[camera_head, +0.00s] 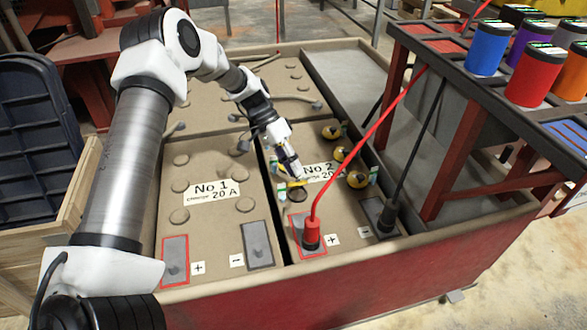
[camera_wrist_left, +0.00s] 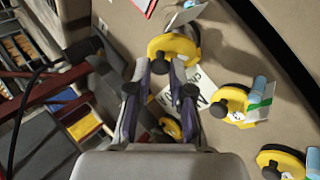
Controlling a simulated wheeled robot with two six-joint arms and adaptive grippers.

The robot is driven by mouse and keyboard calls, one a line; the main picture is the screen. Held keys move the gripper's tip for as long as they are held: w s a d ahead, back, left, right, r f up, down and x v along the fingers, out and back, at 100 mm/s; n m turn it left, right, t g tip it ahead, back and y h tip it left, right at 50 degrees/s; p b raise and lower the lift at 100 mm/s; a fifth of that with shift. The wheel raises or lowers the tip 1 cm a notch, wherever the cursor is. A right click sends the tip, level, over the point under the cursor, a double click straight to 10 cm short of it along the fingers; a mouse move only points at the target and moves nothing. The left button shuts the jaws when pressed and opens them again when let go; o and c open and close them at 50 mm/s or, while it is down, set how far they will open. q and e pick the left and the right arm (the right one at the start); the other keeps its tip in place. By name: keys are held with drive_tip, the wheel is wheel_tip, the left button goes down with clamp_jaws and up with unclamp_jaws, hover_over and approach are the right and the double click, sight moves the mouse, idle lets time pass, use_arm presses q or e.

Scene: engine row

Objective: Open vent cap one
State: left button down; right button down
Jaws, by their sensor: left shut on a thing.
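My left arm comes in from the left over the batteries. My left gripper (camera_head: 291,172) is at the near left of battery No 2 and is shut on a yellow vent cap (camera_head: 296,184). In the left wrist view, the fingertips (camera_wrist_left: 168,66) meet at this yellow cap (camera_wrist_left: 172,46). A dark round spot lies just in front of the cap in the head view; I cannot tell if it is an opening. Other yellow caps with dark knobs sit on battery No 2: one at the back (camera_head: 331,132), one in the middle (camera_head: 342,155), one at right (camera_head: 357,180). My right gripper is not in view.
A red cable ends at a red clamp (camera_head: 311,233) on the plus post, close in front of my gripper. A black clamp (camera_head: 387,215) stands to the right. Battery No 1 (camera_head: 211,150) is at the left. A rack with coloured cans (camera_head: 487,48) stands at the upper right.

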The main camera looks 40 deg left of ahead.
use_arm(q)
drive_tip(key=shift+w+a+g, duration=0.2)
drive_tip(key=shift+g, duration=0.1)
idle(0.4)
drive_tip(key=c, duration=1)
unclamp_jaws()
drive_tip(key=shift+f, duration=0.1)
drive_tip(key=shift+a, duration=0.1)
drive_tip(key=v, duration=1.2)
drive_tip(key=shift+s+a+f, duration=0.1)
drive_tip(key=shift+a+f, duration=0.05)
drive_tip(key=shift+a, duration=0.05)
